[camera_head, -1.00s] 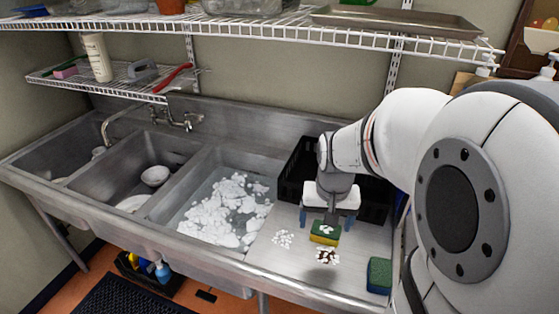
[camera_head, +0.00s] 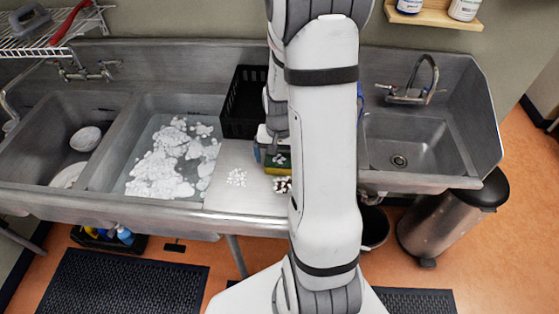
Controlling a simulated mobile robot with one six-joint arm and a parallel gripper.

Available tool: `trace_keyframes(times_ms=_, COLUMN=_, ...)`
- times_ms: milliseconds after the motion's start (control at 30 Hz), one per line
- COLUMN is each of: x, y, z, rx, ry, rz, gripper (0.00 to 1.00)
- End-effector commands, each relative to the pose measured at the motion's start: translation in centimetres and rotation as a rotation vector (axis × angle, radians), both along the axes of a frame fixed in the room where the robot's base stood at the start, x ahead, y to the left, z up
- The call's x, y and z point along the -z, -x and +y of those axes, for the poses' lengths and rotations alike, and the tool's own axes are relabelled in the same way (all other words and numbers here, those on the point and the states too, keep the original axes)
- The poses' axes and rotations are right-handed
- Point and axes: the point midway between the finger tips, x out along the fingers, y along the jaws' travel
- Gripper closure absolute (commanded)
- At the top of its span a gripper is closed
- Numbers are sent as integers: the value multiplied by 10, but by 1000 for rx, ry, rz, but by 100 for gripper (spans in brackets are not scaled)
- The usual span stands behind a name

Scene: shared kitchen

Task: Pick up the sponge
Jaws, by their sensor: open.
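A green and yellow sponge (camera_head: 276,169) lies on the metal drainboard (camera_head: 227,190), with white suds on its green top. My gripper (camera_head: 270,153) points down over this sponge. A blue finger shows at its left side; my arm hides the other finger and the sponge's right part. The jaws are open, and I cannot tell how close they are to touching the sponge. A second, dark green sponge seen earlier at the drainboard's right is hidden behind my arm now.
A black crate (camera_head: 237,108) stands behind the gripper. White suds (camera_head: 237,177) lie on the drainboard, and a dark patch with suds (camera_head: 282,185) is just in front of the sponge. A sudsy basin (camera_head: 165,165) is at left, an empty sink (camera_head: 405,145) at right.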

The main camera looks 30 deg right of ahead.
Motion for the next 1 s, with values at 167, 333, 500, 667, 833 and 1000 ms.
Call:
trace_keyframes(times_ms=167, x=13, y=0, z=0, rx=1, ry=1, rz=-1, gripper=0)
trace_keyframes(times_ms=333, x=13, y=0, z=-1, rx=1, ry=1, rz=-2, gripper=0)
trace_keyframes(times_ms=500, x=13, y=0, z=-1, rx=2, ry=1, rz=-2, gripper=10)
trace_keyframes(times_ms=667, x=13, y=0, z=-1, rx=2, ry=1, rz=-2, gripper=23)
trace_keyframes(times_ms=833, x=13, y=0, z=-1, rx=2, ry=1, rz=-2, gripper=37)
trace_keyframes(times_ms=1000, x=13, y=0, z=-2, rx=3, ry=1, rz=-2, gripper=47)
